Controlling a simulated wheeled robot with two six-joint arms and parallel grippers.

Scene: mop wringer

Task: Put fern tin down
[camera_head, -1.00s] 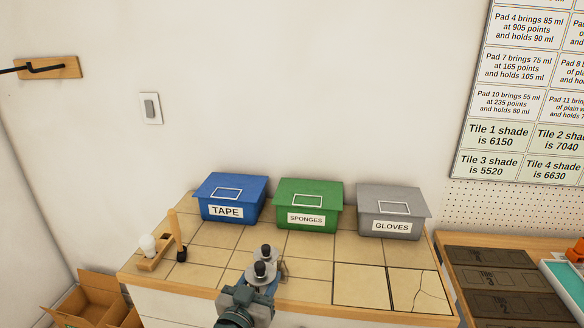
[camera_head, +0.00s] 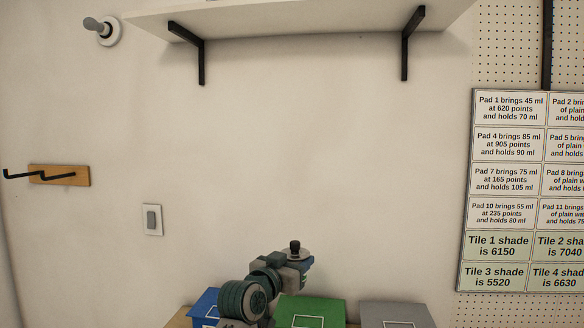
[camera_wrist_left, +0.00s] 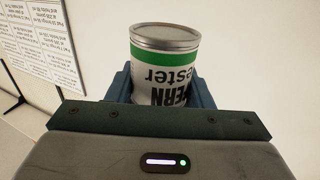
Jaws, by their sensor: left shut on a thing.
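The fern tin (camera_wrist_left: 165,70) shows in the left wrist view, with a silver lid, a green band and a white label with dark letters, partly cut off. It sits between the two blue fingers of my left gripper (camera_head: 303,263), which is shut on it. In the head view this gripper is raised in front of the bare wall, above the green bin. My right gripper is not in view.
A white wall shelf (camera_head: 300,18) on black brackets is high above the gripper, with clear wall between. Below stand blue (camera_head: 205,308), green (camera_head: 312,312) and grey (camera_head: 395,314) bins. A sign board (camera_head: 507,200) is at right, wall hooks (camera_head: 60,175) at left.

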